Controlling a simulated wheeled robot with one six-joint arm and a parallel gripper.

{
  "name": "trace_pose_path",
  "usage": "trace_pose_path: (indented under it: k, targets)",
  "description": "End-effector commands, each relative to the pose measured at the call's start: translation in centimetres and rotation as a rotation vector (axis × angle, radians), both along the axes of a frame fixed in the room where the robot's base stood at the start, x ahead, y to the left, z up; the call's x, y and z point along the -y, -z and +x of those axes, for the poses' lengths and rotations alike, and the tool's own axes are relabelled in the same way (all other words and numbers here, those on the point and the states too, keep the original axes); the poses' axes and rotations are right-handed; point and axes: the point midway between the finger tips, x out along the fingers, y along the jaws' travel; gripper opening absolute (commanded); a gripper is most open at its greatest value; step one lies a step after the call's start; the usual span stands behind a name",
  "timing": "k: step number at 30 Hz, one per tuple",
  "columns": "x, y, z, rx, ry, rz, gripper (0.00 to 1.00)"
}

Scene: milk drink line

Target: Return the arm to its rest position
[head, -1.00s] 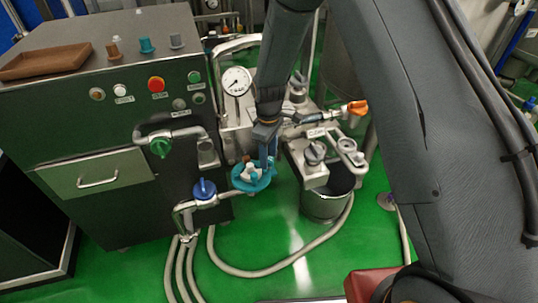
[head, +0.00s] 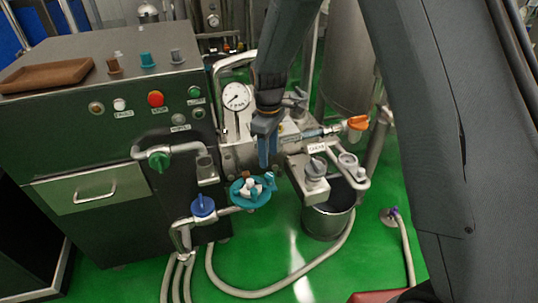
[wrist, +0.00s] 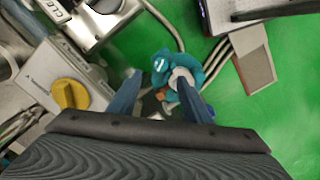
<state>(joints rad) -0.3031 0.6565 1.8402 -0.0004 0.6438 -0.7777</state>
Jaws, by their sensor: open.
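My gripper (head: 267,153) hangs at the end of my dark grey arm, in front of the steel pump assembly. Its blue fingers also show in the wrist view (wrist: 158,105), spread apart with nothing held between them. A teal round handle fitting (head: 250,191) with a pale centre sits on the pipe just below and left of my gripper in the head view. It shows beyond the fingertips in the wrist view (wrist: 176,72), apart from them as far as I can tell.
A dark control cabinet (head: 105,140) stands at left with a brown tray (head: 45,76) on top. A blue-handled valve (head: 203,205), a pressure gauge (head: 236,97), an orange-handled valve (head: 358,123) and a steel bucket (head: 328,217) stand close by. Hoses cross the green floor (head: 270,250).

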Motion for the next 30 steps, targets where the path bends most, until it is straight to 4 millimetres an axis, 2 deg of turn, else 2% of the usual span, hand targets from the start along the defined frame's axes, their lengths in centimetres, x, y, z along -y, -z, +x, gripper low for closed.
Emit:
trace_pose_path:
  k: [8, 11, 13, 17, 21, 27, 30]
  targets:
    - [0.2, -0.2, -0.1, 0.001, 0.010, 0.000, 0.44]
    - [1.5, -1.1, -1.0, 0.004, 0.067, 0.001, 0.44]
    - [3.2, -2.2, -2.2, 0.010, 0.145, 0.004, 0.44]
    - [7.2, -4.7, -6.0, 0.019, 0.351, 0.007, 0.44]
    - [11.2, -6.7, -11.0, 0.028, 0.592, 0.014, 0.44]
    - [15.2, -8.3, -18.1, 0.040, 0.893, 0.023, 0.44]
    - [16.2, -8.5, -20.6, 0.041, 0.993, 0.025, 0.44]
